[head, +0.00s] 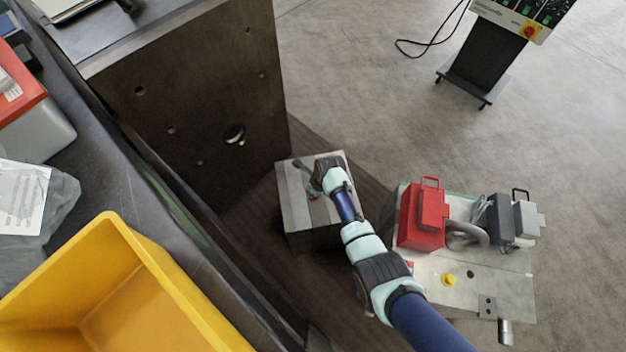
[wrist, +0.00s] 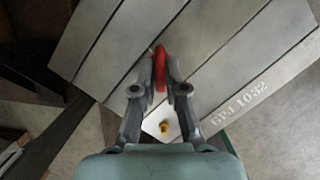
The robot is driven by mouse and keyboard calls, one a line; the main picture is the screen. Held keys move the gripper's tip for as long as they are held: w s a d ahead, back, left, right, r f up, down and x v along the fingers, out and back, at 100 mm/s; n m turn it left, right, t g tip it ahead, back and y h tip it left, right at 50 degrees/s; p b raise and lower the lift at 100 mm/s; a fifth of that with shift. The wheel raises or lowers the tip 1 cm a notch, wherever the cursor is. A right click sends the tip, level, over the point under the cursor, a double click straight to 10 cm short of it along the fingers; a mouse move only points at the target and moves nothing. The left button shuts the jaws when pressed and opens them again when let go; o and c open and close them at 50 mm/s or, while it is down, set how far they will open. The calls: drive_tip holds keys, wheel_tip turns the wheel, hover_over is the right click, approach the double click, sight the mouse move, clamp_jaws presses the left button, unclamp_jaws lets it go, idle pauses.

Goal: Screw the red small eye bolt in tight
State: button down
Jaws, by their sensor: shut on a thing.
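The red small eye bolt (wrist: 160,66) stands at the top face of a grey steel mould block marked "GPJ 1032" (wrist: 215,55). My gripper (wrist: 160,82) is shut on the red eye bolt, with one finger on each side of its ring. The bolt's shank and the hole under it are hidden, so I cannot tell how deep it sits. In the head view my gripper (head: 309,172) is over the smaller block (head: 298,208), and a bit of red shows beneath it.
A small yellow fitting (wrist: 164,127) sits on the block near my fingers. A tall dark mould plate (head: 190,100) stands to the left. At right another base (head: 450,285) carries a red connector box (head: 423,215) and grey connectors. A yellow bin (head: 120,290) is at lower left.

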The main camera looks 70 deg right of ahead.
drive_tip(key=shift+a+r+m+p, duration=0.15)
drive_tip(key=shift+r+m+p, duration=0.05)
drive_tip(key=shift+m+p, duration=0.55)
drive_tip(key=shift+f+m, duration=0.1)
drive_tip(key=shift+m, duration=0.45)
drive_tip(key=shift+f+h, duration=0.15)
drive_tip(key=shift+h, duration=0.15)
drive_tip(key=c, duration=1.1)
unclamp_jaws()
drive_tip(key=shift+c, duration=0.2)
wheel_tip(320, 180, up, 5)
drive_tip(key=p, duration=0.5)
drive_tip(key=shift+r+p, duration=0.2)
drive_tip(key=shift+p, duration=0.2)
drive_tip(key=shift+f, duration=0.15)
